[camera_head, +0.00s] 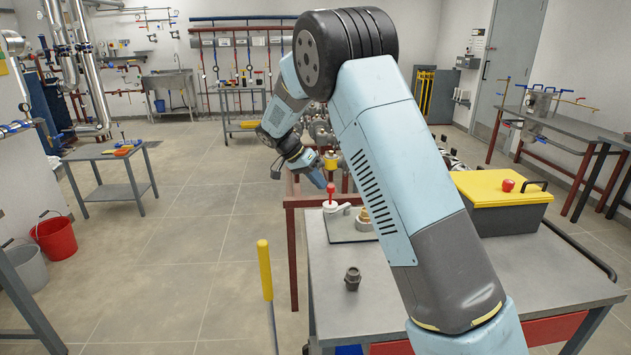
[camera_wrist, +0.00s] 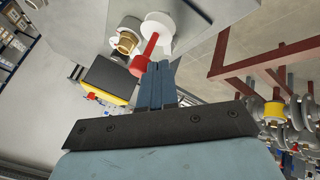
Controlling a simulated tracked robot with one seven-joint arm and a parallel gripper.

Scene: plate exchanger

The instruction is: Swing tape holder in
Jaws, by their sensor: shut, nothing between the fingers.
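A white round piece with a red upright peg, which looks like the tape holder (camera_head: 331,205), stands at the far left edge of a grey tray on the workbench; a light arm reaches right from it. In the wrist view the white disc (camera_wrist: 160,24) and its red peg (camera_wrist: 148,50) are just beyond my fingertips. My gripper (camera_head: 318,180) hangs just above and left of the peg, tilted down, with blue fingers together and empty (camera_wrist: 158,68). The fingertips are close beside the peg's red end; I cannot tell whether they touch.
A brass-coloured fitting (camera_head: 366,216) stands right of the holder on the tray (camera_head: 345,235). A dark fitting (camera_head: 352,279) stands nearer on the bench (camera_head: 330,310). A yellow-lidded toolbox (camera_head: 500,190) is at right. Red-framed pipework (camera_wrist: 275,108) lies behind.

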